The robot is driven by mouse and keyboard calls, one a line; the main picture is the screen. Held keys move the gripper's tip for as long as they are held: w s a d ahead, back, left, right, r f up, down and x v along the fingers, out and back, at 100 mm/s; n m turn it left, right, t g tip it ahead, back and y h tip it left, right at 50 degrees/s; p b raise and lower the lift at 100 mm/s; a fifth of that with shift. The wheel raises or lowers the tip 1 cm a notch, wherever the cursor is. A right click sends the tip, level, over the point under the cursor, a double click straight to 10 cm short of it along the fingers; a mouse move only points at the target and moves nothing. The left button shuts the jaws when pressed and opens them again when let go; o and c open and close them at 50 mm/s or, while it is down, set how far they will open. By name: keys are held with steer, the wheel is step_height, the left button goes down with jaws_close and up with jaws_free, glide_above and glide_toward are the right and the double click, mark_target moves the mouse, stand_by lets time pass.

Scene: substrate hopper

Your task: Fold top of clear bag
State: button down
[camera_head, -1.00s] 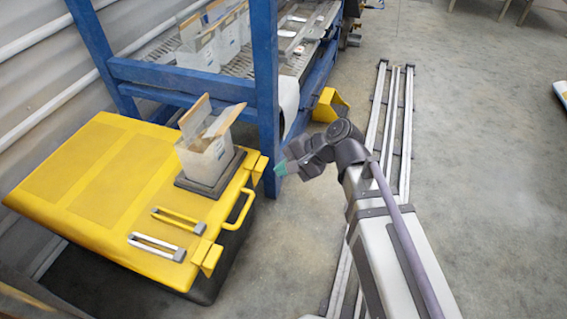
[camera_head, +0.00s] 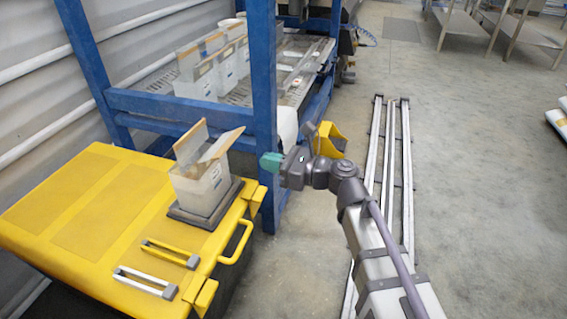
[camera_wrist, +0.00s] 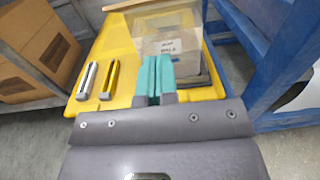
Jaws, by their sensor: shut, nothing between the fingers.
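The clear bag (camera_head: 200,186) is a boxy, see-through bag with a white label, standing upright on a dark square pad on the yellow case. Its top stands open, with tan-edged flaps spread apart. In the wrist view the teal fingers (camera_wrist: 159,75) are together and empty.
A yellow bin (camera_head: 330,140) is beyond my wrist.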

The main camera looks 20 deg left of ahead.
steer(key=a+r+p, duration=0.2)
steer(key=a, duration=0.4)
steer(key=shift+s+a+r+p, duration=0.3)
steer(key=shift+a+r+p, duration=0.05)
steer(key=shift+a, duration=0.05)
